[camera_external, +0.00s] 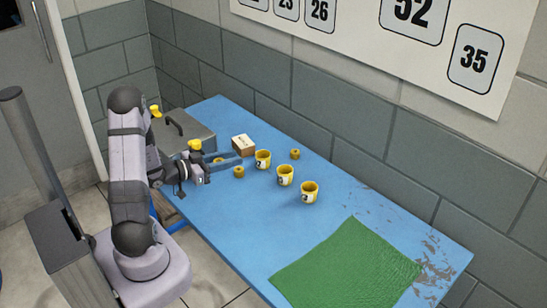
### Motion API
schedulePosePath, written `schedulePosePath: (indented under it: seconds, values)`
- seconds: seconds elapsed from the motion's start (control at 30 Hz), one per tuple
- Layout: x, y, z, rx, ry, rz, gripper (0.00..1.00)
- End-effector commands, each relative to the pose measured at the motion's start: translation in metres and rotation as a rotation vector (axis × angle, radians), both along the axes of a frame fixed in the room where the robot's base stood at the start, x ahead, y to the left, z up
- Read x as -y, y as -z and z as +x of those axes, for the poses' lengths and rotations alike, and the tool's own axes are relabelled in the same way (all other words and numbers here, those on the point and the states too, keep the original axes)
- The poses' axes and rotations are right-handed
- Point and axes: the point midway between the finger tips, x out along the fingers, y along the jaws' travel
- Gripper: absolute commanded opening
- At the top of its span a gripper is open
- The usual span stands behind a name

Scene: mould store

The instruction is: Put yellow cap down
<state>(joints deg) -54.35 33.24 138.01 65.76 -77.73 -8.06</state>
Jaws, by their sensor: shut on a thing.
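My gripper (240,159) reaches out low over the left part of the blue table, its fingers pointing right. It is shut on a small yellow piece, which I take to be the yellow cap (218,160); the fingers partly hide it. I cannot tell whether the cap touches the table. Two similar small yellow pieces stand apart on the table: one (239,172) just in front of the fingers, the other (295,154) behind the cups.
Three yellow cups with dark-marked white labels, left (263,159), middle (285,176) and right (310,193), stand in a diagonal row. A small box (243,145) is behind my fingers, a grey case (186,132) at the far left. A green cloth (350,270) covers the near right.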

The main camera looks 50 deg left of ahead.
Motion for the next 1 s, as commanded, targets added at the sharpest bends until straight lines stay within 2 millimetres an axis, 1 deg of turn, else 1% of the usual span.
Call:
schedulePosePath:
  seconds: [0.03,0.2,0.3,0.4,0.53,0.7,0.8,1.0]
  values:
    - [0.014,-0.005,0.01,-0.002,0.005,-0.002,0.06]
    - [0.051,-0.006,0.036,-0.006,-0.027,-0.003,0.06]
    - [0.074,-0.004,0.047,-0.007,-0.047,-0.003,0.06]
    - [0.095,-0.001,0.053,-0.008,-0.071,-0.002,0.06]
    - [0.123,0.004,0.056,-0.008,-0.099,-0.001,0.06]
    - [0.152,0.011,0.051,-0.007,-0.134,0.001,0.06]
    - [0.164,0.013,0.047,-0.006,-0.147,0.002,0.06]
    - [0.176,0.016,0.039,-0.003,-0.167,0.001,0.06]
